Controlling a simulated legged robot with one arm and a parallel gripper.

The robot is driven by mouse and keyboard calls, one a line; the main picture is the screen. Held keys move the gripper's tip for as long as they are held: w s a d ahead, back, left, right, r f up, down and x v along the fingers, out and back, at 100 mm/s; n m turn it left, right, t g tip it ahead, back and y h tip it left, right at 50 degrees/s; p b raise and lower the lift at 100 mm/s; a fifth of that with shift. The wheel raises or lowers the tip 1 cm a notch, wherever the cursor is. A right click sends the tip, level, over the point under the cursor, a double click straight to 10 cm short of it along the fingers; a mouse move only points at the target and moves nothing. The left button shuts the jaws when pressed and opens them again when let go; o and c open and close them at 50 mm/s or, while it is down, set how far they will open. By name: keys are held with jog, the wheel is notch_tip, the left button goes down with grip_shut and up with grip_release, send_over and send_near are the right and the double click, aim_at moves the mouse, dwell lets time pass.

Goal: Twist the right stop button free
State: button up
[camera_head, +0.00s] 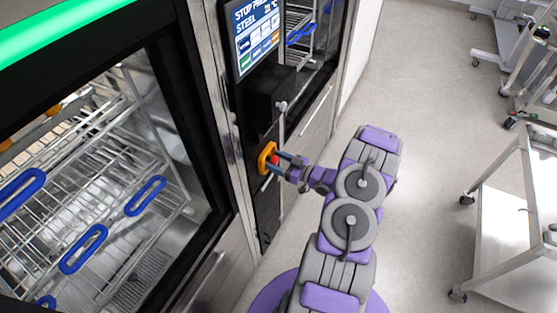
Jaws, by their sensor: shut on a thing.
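My arm reaches in from the lower right.
A lit screen (258,35) is above the button, with a black box (270,100) between them. The left washer holds a wire rack (110,190) with blue handles behind glass. A white cart (515,220) stands at the right. The floor between is clear.

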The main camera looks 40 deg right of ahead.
jog(key=shift+s+a+r+y+p, duration=0.3)
jog(key=shift+s+a+p, duration=0.15)
jog(key=shift+s, duration=0.45)
jog(key=shift+s+d+f+p, duration=0.2)
jog(key=shift+s+d+p, duration=0.15)
jog(key=shift+s+d, duration=0.85)
jog(key=p, duration=0.2)
send_near(277, 162)
jog(key=p+v, duration=0.1)
jog(key=v, duration=0.8)
jog(key=shift+s+p, duration=0.2)
jog(key=shift+p, duration=0.2)
jog(key=shift+a+r, duration=0.1)
jog(key=shift+a, duration=0.05)
jog(key=p+v, duration=0.2)
jog(key=v, duration=1.5)
jog(key=shift+s, duration=0.2)
